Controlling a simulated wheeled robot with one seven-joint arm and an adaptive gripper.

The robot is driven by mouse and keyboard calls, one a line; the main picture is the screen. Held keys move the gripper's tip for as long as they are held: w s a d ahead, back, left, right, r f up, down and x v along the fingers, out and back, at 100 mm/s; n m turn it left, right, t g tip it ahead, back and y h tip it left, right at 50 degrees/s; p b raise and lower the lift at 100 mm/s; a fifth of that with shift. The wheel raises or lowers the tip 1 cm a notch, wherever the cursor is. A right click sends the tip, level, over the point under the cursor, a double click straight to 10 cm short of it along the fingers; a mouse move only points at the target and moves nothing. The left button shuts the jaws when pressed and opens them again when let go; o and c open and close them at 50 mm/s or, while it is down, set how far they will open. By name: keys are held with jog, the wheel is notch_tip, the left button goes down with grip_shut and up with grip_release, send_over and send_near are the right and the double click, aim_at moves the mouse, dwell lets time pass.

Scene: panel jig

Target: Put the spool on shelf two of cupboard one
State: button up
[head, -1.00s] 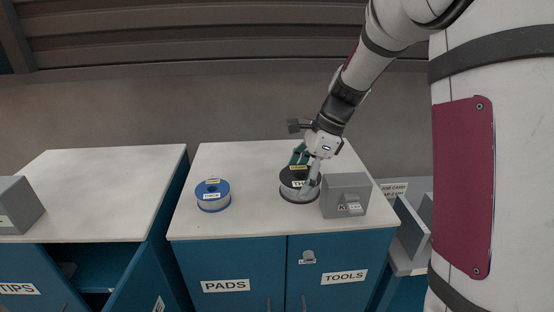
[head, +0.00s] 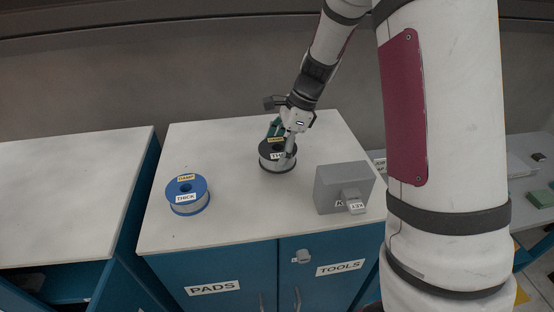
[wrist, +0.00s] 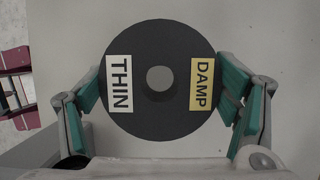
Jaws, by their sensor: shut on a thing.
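A black spool (head: 277,156) is in my gripper (head: 283,143) above or on the white top of the PADS and TOOLS cupboard (head: 235,225). In the wrist view the spool (wrist: 160,118) fills the middle, with a white THIN label and a yellow DAMP label. The green pads of my gripper (wrist: 163,92) flank its left and right sides, shut on it. I cannot tell whether its underside touches the top. A second spool, blue (head: 188,196) with THICK and DAMP labels, stands at the left of the same top. No cupboard number or inside shelf of the PADS and TOOLS cupboard shows.
Another white-topped cupboard (head: 70,190) is at the left, partly open below. My arm covers much of the right side. The back left of the top is clear.

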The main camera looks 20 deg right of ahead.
jog(key=shift+f+p, duration=0.3)
jog(key=shift+f, duration=1.7)
jog(key=shift+f, duration=0.15)
jog(key=o, duration=1.5)
jog(key=shift+o, duration=0.2)
